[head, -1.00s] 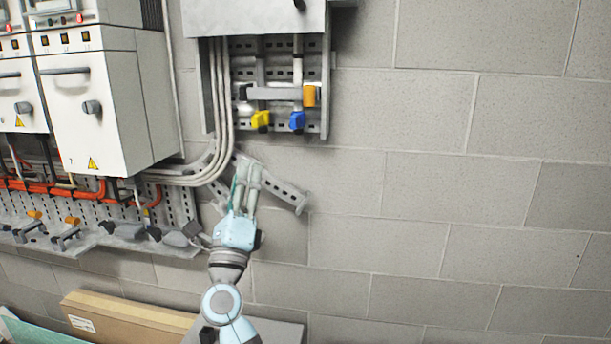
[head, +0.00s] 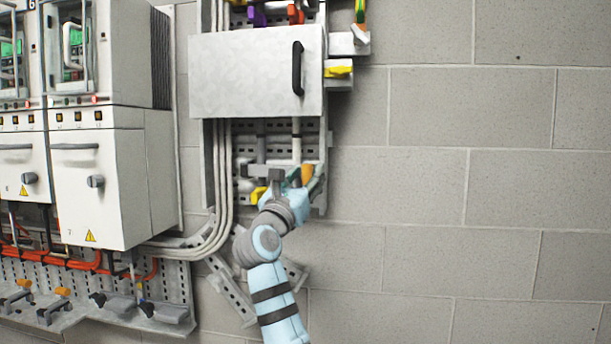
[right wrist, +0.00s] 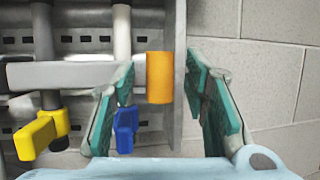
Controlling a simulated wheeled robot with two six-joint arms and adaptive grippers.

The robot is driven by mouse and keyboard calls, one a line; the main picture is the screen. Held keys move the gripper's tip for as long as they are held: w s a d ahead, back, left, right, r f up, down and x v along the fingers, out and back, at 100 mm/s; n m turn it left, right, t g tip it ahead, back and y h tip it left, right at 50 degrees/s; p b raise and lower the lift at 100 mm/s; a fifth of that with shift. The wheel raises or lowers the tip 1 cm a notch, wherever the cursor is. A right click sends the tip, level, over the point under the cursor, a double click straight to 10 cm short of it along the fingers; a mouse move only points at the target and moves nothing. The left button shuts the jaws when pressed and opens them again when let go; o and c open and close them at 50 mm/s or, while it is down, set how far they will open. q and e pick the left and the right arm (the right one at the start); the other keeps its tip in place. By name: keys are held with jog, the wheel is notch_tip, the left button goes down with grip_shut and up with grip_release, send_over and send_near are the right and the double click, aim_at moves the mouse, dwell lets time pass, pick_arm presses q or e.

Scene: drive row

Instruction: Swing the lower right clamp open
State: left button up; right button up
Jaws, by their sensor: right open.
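The lower clamp shows in the head view as a grey bar (head: 268,172) with an orange cylinder-shaped end (head: 306,174) at its right. In the right wrist view the bar (right wrist: 62,75) runs in from the left and the orange end (right wrist: 160,78) hangs upright in the middle. My right gripper (head: 308,184) is at this orange end. In the right wrist view my right gripper (right wrist: 160,88) is open, with one green-padded finger on each side of the orange end; a gap shows on the right, and the left finger is close to it. My left gripper is out of view.
A yellow handle (right wrist: 42,132) and a blue handle (right wrist: 125,130) sit below the bar, the blue one beside my left finger. A grey box with a black handle (head: 255,72) is just above. White cabinets (head: 98,190) stand left. The block wall (head: 450,200) at right is bare.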

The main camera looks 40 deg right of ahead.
grip_shut()
dwell(0.5)
